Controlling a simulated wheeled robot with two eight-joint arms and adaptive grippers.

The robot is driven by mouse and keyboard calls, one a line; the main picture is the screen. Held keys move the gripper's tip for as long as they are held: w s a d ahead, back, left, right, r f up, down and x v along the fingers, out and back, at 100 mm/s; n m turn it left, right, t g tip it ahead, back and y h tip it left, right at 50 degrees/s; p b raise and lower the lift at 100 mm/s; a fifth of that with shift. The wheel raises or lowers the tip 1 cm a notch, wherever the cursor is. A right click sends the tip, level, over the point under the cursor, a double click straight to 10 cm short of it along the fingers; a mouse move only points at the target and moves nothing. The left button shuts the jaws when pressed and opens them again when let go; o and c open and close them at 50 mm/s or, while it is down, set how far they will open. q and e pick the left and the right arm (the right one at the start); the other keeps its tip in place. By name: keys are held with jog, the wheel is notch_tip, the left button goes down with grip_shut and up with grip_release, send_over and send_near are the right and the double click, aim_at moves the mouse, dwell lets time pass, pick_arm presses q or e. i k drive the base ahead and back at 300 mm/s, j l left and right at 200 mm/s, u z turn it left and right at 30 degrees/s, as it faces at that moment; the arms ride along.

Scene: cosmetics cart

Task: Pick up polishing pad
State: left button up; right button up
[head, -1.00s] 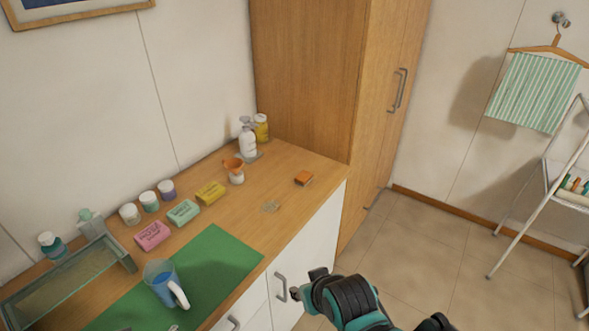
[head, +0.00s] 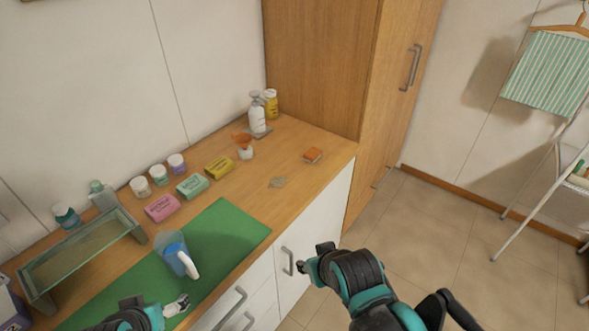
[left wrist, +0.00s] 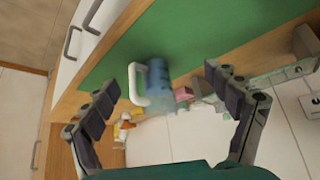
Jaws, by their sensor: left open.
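My left gripper (head: 155,306) is low at the bottom left, over the green mat's near end, far from the orange pad. In the left wrist view its fingers (left wrist: 160,82) are apart with nothing between them. My right arm comes in at the bottom middle, in front of the cabinet; its gripper (head: 318,258) is only partly clear.
A blue jug (head: 176,252) with white handle stands on the green mat (head: 222,228). Pink (head: 162,207), mint (head: 193,186) and yellow (head: 219,167) blocks, jars and bottles line the back. A glass shelf (head: 80,255) stands left. A tall cabinet (head: 320,60) bounds the right.

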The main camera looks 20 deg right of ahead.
aim_at(312, 156)
jog(key=i+l+u, duration=0.25)
jog(key=l, duration=0.85)
jog(key=l+u, duration=0.25)
jog(key=l, duration=0.85)
jog(key=i+l+u, duration=0.15)
jog(key=l, duration=0.3)
jog(key=i+l+u, duration=0.15)
jog(key=l, duration=0.3)
jog(key=i+l+u, duration=0.15)
jog(key=l, duration=0.3)
jog(key=i+l+u, duration=0.2)
jog(key=i, duration=0.25)
jog(key=l, duration=0.1)
